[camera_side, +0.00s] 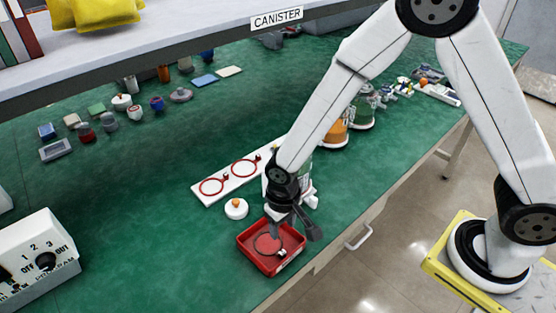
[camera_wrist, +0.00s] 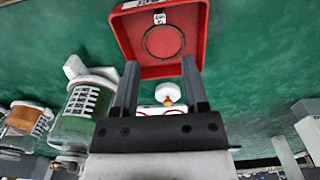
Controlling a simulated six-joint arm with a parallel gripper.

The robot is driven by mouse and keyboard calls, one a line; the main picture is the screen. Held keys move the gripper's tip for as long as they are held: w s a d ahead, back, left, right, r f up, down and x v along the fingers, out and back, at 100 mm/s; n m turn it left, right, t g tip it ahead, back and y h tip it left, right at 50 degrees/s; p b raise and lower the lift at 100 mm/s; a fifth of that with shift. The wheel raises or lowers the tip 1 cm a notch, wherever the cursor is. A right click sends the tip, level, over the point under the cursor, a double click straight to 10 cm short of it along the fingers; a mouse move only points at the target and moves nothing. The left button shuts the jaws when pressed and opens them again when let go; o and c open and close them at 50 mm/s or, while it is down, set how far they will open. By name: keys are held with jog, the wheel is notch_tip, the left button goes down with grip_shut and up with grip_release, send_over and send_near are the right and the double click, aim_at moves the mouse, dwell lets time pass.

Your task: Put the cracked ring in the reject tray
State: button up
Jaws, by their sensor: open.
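The red reject tray (camera_side: 243,243) stands near the table's front edge in the side view. It also fills the top middle of the wrist view (camera_wrist: 194,50), with a white label on its far wall. A thin dark ring (camera_wrist: 183,41) lies flat on the tray floor; it also shows in the side view (camera_side: 256,246). I cannot make out a crack in it. My gripper (camera_wrist: 159,63) points down over the tray, with its fingers apart and nothing between them. In the side view my gripper (camera_side: 293,228) partly covers the tray's back.
A white board (camera_side: 226,178) with two red rings lies behind the tray. Canisters (camera_wrist: 84,111) stand close beside my gripper.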

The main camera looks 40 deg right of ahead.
jog(key=shift+r, duration=1.05)
jog(key=s+d+r+t, duration=0.1)
jog(key=s+d+r, duration=0.2)
jog(key=d, duration=0.5)
jog(key=s+d+r+t, duration=0.1)
jog(key=s+d+r, duration=0.2)
jog(key=d+r, duration=0.3)
jog(key=shift+d+r+t, duration=0.15)
jog(key=shift+d+t, duration=0.15)
jog(key=shift+d, duration=0.55)
